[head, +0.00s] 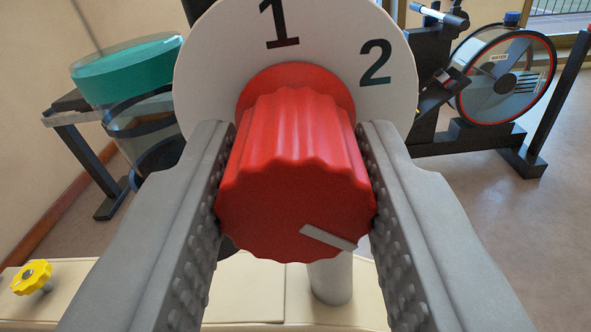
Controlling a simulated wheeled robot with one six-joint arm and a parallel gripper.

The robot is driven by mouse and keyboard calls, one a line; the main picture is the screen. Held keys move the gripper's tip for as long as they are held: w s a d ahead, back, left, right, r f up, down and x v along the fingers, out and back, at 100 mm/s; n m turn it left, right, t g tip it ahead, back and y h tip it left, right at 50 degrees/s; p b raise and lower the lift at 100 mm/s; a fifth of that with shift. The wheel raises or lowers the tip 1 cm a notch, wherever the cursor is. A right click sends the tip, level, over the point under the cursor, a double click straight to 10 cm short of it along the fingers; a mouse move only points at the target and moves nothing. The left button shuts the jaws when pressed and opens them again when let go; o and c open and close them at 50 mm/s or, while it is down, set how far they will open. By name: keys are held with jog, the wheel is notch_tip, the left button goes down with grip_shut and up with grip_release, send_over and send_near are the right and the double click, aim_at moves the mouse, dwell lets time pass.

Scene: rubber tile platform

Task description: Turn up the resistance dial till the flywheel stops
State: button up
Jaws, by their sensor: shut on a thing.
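The red ribbed resistance dial (295,170) is in the middle of the view, in front of a white round plate (215,70) marked 1 and 2. My gripper (295,205) is shut on the dial, one studded finger on each side. A light pointer mark on the dial's front face (328,237) slants down to the right. The lower part of the plate is hidden behind the dial and my fingers. A flywheel (503,75) with a red rim stands at the upper right. One still frame does not show whether it is turning.
A yellow knob (32,277) is at the lower left on a cream surface (75,290). A grey post (330,280) stands below the dial. A clear container with a teal top (125,70) is at the left. Open floor (455,215) shows at the right.

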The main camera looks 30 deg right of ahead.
jog(key=m, duration=0.9)
dwell(0.5)
jog(key=o, duration=1)
jog(key=shift+s, duration=0.1)
jog(key=v, duration=1.7)
jog(key=shift+a, duration=0.2)
jog(key=shift+s, duration=0.1)
